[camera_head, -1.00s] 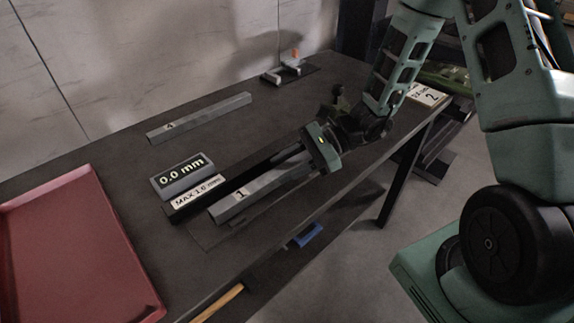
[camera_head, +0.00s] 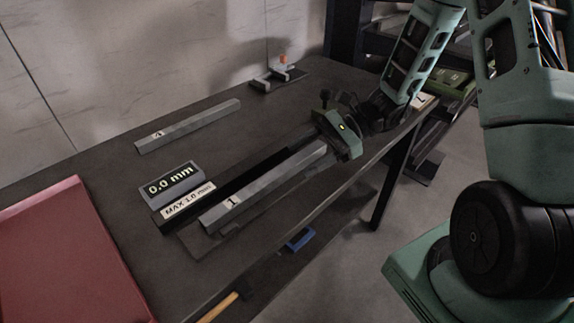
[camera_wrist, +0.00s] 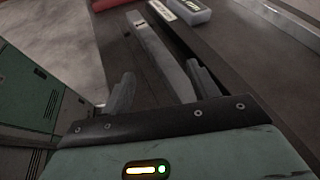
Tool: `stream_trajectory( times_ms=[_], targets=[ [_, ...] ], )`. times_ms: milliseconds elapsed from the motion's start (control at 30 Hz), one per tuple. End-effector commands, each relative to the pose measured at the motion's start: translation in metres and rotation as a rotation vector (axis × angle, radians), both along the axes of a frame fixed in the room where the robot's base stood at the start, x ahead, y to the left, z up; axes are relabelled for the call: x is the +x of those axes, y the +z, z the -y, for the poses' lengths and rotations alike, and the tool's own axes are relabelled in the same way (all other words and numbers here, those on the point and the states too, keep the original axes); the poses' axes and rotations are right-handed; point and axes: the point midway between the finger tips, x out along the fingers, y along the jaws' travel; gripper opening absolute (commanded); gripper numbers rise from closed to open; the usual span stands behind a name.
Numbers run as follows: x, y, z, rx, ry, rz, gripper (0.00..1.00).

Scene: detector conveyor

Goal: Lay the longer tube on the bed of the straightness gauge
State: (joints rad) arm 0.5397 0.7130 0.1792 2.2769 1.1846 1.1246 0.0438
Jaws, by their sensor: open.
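A long grey tube marked 1 (camera_head: 265,184) lies flat on the straightness gauge, along the front of its black rail (camera_head: 232,178). The gauge's dark base plate (camera_head: 190,243) shows at the tube's near left. Its display (camera_head: 172,183) reads 0.0 mm. My gripper (camera_wrist: 160,74) is open at the tube's right end. In the wrist view the tube (camera_wrist: 158,52) runs away between the spread fingers; I cannot tell whether they touch it. A grey tube marked 4 (camera_head: 190,126), which looks shorter, lies apart at the back of the table.
A red tray (camera_head: 60,250) stands at the left. A small fixture with an orange tip (camera_head: 280,74) stands at the back. A blue object (camera_head: 300,239) and a yellow handle (camera_head: 217,307) are below the table's front edge.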

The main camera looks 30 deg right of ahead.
Motion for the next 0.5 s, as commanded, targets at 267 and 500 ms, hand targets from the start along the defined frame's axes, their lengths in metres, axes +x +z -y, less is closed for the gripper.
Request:
stream_trajectory(
  times_ms=[267, 500],
  targets=[
    [-0.003, 0.015, 0.037, -0.001, -0.002, 0.002, 0.60],
    [-0.031, 0.030, -0.007, -0.117, 0.258, 0.078, 0.60]
  ],
)
